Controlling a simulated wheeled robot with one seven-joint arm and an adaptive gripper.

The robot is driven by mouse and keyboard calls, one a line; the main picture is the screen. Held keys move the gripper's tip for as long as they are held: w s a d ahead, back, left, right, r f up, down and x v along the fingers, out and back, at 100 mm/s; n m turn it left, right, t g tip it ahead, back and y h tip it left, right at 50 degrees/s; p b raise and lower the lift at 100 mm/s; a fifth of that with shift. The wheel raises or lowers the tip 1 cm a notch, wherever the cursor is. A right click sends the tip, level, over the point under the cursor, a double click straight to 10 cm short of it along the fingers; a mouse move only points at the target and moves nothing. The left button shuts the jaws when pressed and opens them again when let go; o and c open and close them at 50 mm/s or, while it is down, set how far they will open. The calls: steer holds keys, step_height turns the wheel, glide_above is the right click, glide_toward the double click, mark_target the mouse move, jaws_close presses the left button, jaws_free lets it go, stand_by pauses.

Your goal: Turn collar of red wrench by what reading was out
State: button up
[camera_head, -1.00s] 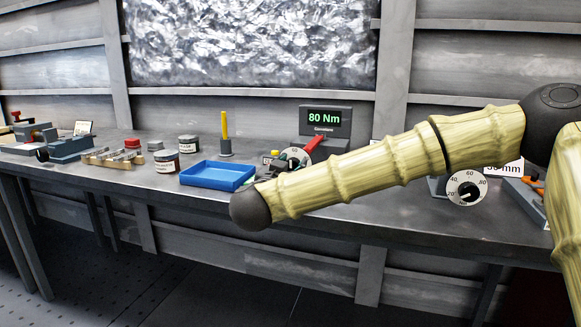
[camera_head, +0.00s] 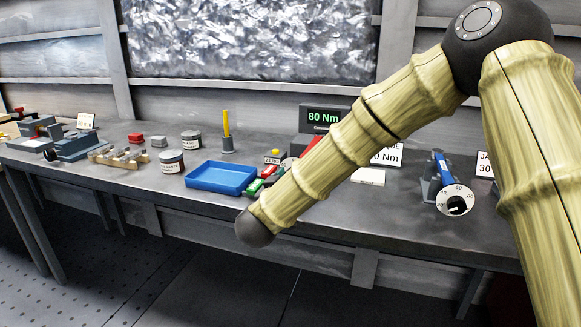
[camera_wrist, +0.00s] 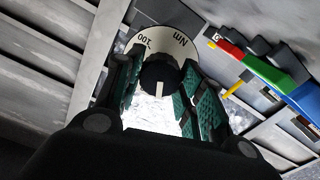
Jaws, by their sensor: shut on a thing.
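A small part of the red wrench (camera_head: 311,146) shows in the head view, behind my forearm and in front of the tester, whose display (camera_head: 323,117) reads 80 Nm. In the wrist view a black round collar (camera_wrist: 160,72) with a pale pointer line stands in front of a white dial (camera_wrist: 150,43) marked 100 and Nm. My gripper (camera_wrist: 158,75) has its green-padded fingers on both sides of this collar and is shut on it. The head view hides my gripper and the collar behind my arm.
A blue-handled wrench (camera_head: 441,167) with a dial stands at the right. Jars (camera_head: 171,162) stand left.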

steer(key=n+p, duration=0.6)
steer(key=p, duration=0.2)
steer(key=shift+a, duration=0.1)
steer(key=shift+n, duration=0.3)
stand_by(0.3)
steer(key=o, duration=1)
steer(key=shift+r, duration=4.95)
